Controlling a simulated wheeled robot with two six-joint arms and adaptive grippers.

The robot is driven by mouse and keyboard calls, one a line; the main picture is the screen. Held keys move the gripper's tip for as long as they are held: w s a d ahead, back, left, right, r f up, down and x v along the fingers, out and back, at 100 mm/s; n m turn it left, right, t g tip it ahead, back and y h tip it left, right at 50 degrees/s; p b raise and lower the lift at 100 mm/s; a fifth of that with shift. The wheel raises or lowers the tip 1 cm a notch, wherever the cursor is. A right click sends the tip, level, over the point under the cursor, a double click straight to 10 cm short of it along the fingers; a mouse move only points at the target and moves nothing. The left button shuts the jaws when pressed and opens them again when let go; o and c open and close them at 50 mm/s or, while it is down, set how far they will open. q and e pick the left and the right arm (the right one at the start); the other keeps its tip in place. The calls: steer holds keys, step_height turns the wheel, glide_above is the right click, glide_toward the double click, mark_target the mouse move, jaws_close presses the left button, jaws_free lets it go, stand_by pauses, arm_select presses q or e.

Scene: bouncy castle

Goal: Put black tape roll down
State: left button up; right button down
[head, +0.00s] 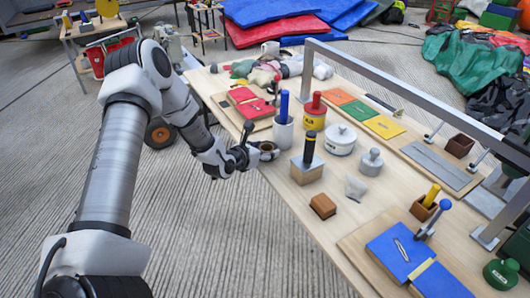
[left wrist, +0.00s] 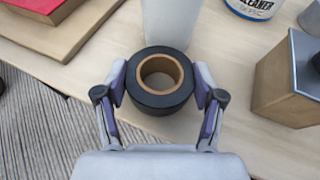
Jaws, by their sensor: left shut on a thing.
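The black tape roll (left wrist: 160,101) has a tan core and sits flat-side up between the fingers of my left gripper (left wrist: 160,80). Both fingers press on its sides, one left and one right. In the head view my left gripper (head: 258,150) is at the table's near-left edge with the roll (head: 268,148) in it. The roll is in front of the white cylinder (left wrist: 168,18). I cannot tell whether its underside touches the wooden table (head: 282,180). My right gripper is not in view.
The white holder with a blue stick (head: 283,132) stands just behind the roll. A wooden block with a black handle (head: 307,172) is to the right. Red pads (head: 246,98) lie to the left. A small brown block (head: 322,206) sits nearer the front. Bare wood shows between them.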

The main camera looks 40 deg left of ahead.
arm_select(q)
steer(key=shift+w+f, duration=0.1)
steer(key=shift+f, duration=0.1)
steer(key=o, duration=1.2)
